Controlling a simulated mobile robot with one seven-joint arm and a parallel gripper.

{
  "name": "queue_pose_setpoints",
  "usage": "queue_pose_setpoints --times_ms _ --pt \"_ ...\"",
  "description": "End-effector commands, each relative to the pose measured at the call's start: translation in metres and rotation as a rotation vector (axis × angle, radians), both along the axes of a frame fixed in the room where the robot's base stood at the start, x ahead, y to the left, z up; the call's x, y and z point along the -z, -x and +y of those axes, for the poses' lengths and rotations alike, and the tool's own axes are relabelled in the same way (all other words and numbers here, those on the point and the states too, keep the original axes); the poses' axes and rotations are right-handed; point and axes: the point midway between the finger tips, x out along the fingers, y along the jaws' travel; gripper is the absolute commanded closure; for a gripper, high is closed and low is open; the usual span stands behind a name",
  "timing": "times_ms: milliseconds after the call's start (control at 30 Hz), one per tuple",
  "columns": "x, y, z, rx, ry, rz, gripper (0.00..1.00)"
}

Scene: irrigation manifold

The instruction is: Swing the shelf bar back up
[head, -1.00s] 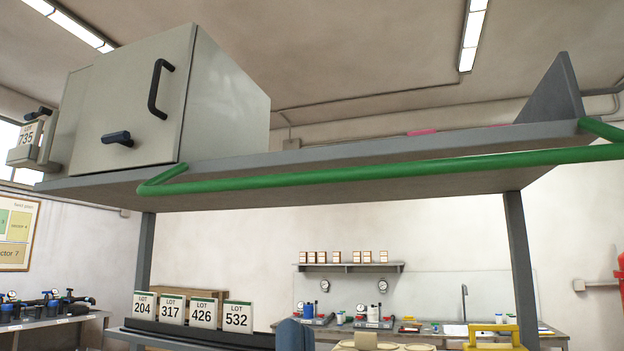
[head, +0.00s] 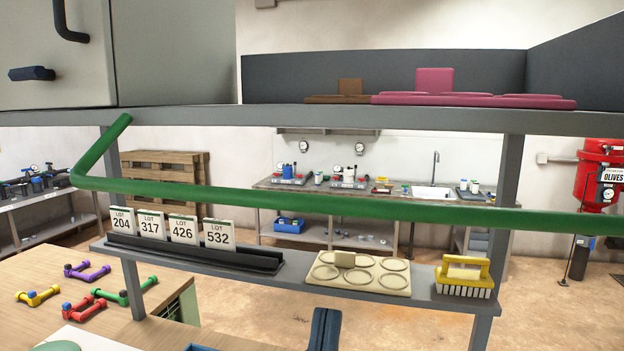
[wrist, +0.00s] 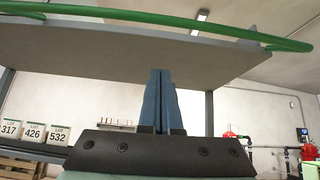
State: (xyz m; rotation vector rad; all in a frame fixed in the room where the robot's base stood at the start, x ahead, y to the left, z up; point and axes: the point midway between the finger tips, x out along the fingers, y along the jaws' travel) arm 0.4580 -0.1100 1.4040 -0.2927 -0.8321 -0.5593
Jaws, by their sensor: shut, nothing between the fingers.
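The green shelf bar (head: 300,200) sticks out in front of the upper shelf (head: 330,118), with its left arm meeting the shelf's front edge. In the head view it crosses below that edge; its right end runs out of frame. In the wrist view the bar (wrist: 150,22) passes along the shelf's near edge, above my fingers. My gripper (head: 325,315) shows at the bottom of the head view, below the bar and apart from it. In the wrist view its blue fingers (wrist: 161,75) are together, empty, pointing up under the shelf's underside.
The upper shelf carries a grey cabinet (head: 60,60) at left and pink blocks (head: 470,100). The lower shelf (head: 300,275) holds lot cards (head: 183,230), a cream tray (head: 345,282) and a yellow-handled brush (head: 463,275). Posts (head: 497,180) stand near the ends. Pipe pieces lie on a wooden table (head: 40,265).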

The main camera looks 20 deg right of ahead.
Motion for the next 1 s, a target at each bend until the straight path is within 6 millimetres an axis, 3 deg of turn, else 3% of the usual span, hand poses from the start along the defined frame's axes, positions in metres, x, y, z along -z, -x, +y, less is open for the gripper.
queue_pose_setpoints --times_ms 533,1000 --pt "-0.006 -0.002 -0.006 -0.018 -0.029 -0.013 1.00" --pt "-0.082 -0.051 -0.039 -0.016 -0.029 -0.014 1.00"
